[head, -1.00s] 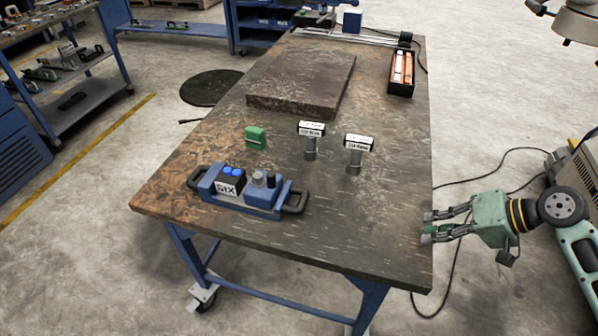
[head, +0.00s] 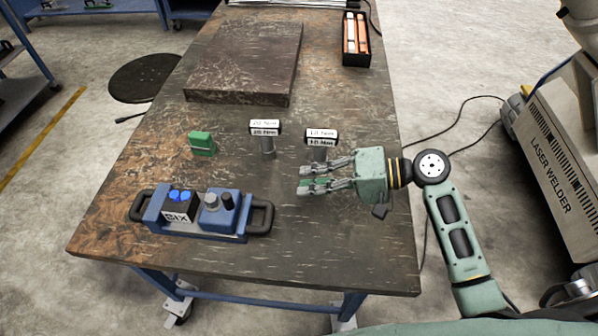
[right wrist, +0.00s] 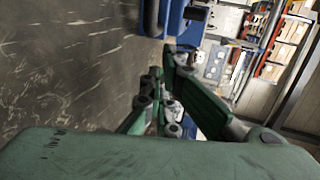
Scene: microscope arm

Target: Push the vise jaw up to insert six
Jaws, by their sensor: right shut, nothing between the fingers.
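The blue vise (head: 195,232) sits near the front left of the bench, with a black loop handle at each end. Insert six (head: 178,207), a dark block with a white "SIX" label and blue round tops, sits in its left part. The vise jaw (head: 227,213), a blue block, is to the right of the insert, beside a grey knob and a black knob. My right gripper (head: 303,178) is shut and empty over the bench, right of the vise and apart from it. In the right wrist view the shut fingers (right wrist: 165,105) point toward part of the blue vise (right wrist: 176,22). My left gripper is out of view.
A green block (head: 201,144) and two labelled upright tools, "20 Nm" (head: 265,130) and "10 Nm" (head: 321,138), stand behind the vise. A dark plate (head: 247,62) and a black box (head: 356,52) lie farther back. The bench between gripper and vise is clear.

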